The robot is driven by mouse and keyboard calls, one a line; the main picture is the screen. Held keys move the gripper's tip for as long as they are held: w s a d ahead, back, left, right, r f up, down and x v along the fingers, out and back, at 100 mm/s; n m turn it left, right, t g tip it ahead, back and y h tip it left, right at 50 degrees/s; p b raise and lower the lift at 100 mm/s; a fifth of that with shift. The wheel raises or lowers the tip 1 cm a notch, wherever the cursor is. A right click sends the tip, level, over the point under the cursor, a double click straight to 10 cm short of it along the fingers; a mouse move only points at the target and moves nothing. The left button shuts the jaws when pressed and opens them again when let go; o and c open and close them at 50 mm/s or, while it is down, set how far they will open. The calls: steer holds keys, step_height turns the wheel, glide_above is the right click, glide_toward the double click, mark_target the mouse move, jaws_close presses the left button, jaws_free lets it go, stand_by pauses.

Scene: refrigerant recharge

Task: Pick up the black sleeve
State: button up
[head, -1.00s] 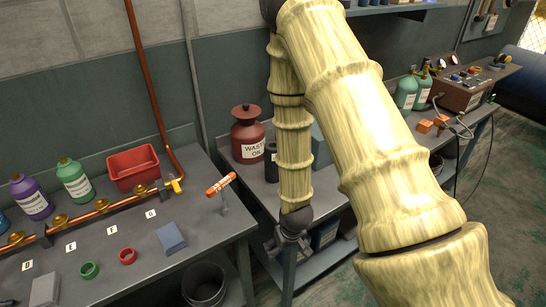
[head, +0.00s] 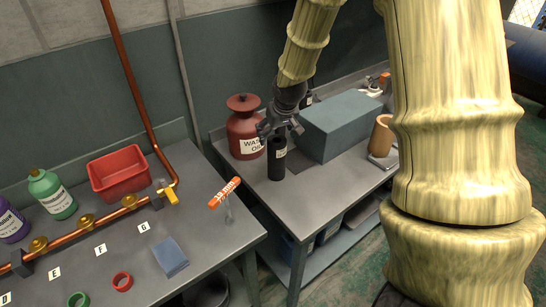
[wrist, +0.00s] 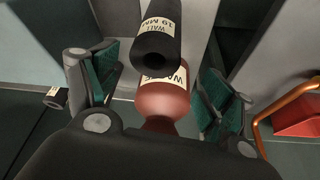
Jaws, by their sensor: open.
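The black sleeve (head: 277,160) stands upright on the grey bench beside the waste oil can. My gripper (head: 281,124) is just above its top end in the head view, with fingers apart. In the wrist view the sleeve (wrist: 157,38) shows its open end and a pale label reading "WALL 19 MM". It lies between the two green-padded fingers of my gripper (wrist: 158,78) in that picture, with gaps on both sides; I see no contact. A second black piece with a pale label (wrist: 54,97) shows at the left of the wrist view.
The red waste oil can (head: 243,130) stands close left of the sleeve. A blue-grey block (head: 341,126) is close on the right, with a brown cup (head: 381,136) beyond it. The left bench holds a red bin (head: 118,172) and copper pipe (head: 85,226). Bare bench lies in front of the sleeve.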

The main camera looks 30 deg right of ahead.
mark_target(276, 141)
steer(key=x, duration=0.3)
steer(key=shift+d+f+p, duration=0.25)
steer(key=shift+d+p, duration=0.1)
steer(key=shift+w+f, duration=0.15)
steer(key=shift+f, duration=0.5)
steer(key=shift+s+p+x, duration=0.15)
steer(key=shift+p+x, duration=0.4)
steer(key=shift+x, duration=0.2)
steer(key=shift+s+p+x, duration=0.1)
steer(key=shift+p+x, duration=0.4)
steer(key=shift+x, duration=0.25)
steer(key=x, duration=0.2)
steer(key=shift+f, duration=0.25)
steer(key=c, duration=1)
